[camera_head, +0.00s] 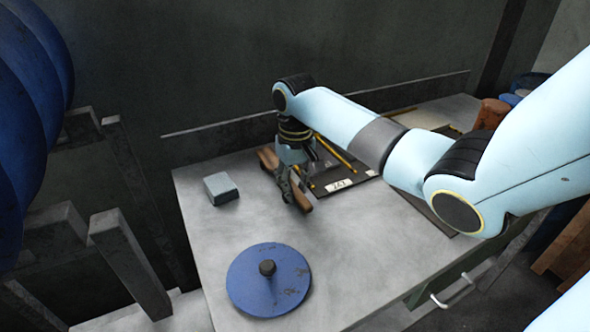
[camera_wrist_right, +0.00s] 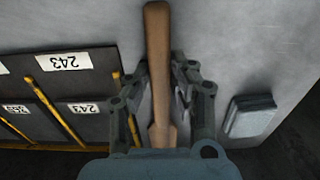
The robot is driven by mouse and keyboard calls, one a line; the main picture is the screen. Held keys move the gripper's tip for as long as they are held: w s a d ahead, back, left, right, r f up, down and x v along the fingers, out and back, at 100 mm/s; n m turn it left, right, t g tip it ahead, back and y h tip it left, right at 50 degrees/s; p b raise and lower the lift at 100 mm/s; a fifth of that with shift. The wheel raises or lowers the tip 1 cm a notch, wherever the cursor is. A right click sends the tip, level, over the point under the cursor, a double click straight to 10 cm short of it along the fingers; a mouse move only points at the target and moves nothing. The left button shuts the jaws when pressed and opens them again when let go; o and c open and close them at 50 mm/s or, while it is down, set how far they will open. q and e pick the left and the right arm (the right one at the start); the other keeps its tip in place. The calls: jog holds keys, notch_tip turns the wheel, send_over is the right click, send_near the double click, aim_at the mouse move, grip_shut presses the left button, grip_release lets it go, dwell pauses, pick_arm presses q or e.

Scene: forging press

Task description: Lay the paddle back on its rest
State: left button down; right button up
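The paddle (camera_wrist_right: 158,35) is a long brown wooden piece; in the head view its end (camera_head: 268,158) shows beyond my right gripper (camera_head: 294,190). In the right wrist view the fingers (camera_wrist_right: 161,75) flank its shaft closely and look shut on it. The paddle is over or on the pale table (camera_head: 355,245); I cannot tell whether it touches. The dark labelled board (camera_head: 345,187) with yellow rods lies beside it, also in the wrist view (camera_wrist_right: 85,85). I cannot tell which thing is the rest. My left gripper is not in view.
A small grey block (camera_head: 221,187) lies left of the paddle, also in the wrist view (camera_wrist_right: 250,116). A blue disc with a dark knob (camera_head: 268,268) is at the table's front. Clear surface lies between them. A low wall strip (camera_head: 400,95) edges the table's back.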

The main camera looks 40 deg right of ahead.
jog(key=o, duration=0.5)
notch_tip(320, 180, up, 12)
dwell(0.4)
